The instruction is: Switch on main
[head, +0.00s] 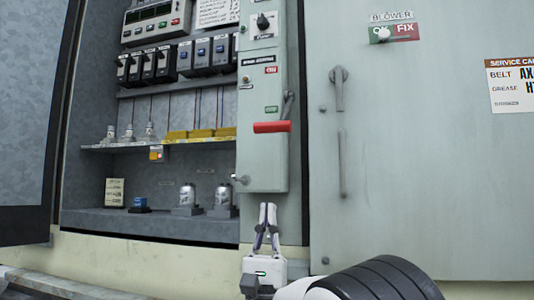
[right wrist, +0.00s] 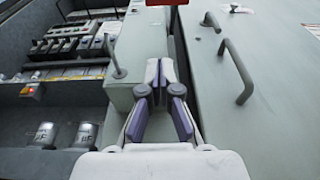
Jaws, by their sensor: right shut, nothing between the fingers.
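The main switch is a tall grey-green box (head: 262,165) on the cabinet front, with a lever that has a red grip (head: 271,127). The lever's grey arm rises from the right end of the grip along the box's right side. A small red label and a green label are on the box front. My right gripper (head: 267,207) is shut and empty, pointing up just below the box's lower edge, apart from the red grip. In the right wrist view the shut fingers (right wrist: 160,75) point toward the box, and part of the red grip (right wrist: 236,8) shows at the top edge. My left gripper is out of view.
An open cabinet at left holds breakers (head: 150,65), a shelf (head: 150,145) and metal cans (head: 187,195). A small knob (head: 241,179) sticks out at the box's lower left. A closed door with a handle (head: 340,90) and blower switch (head: 383,34) stands right.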

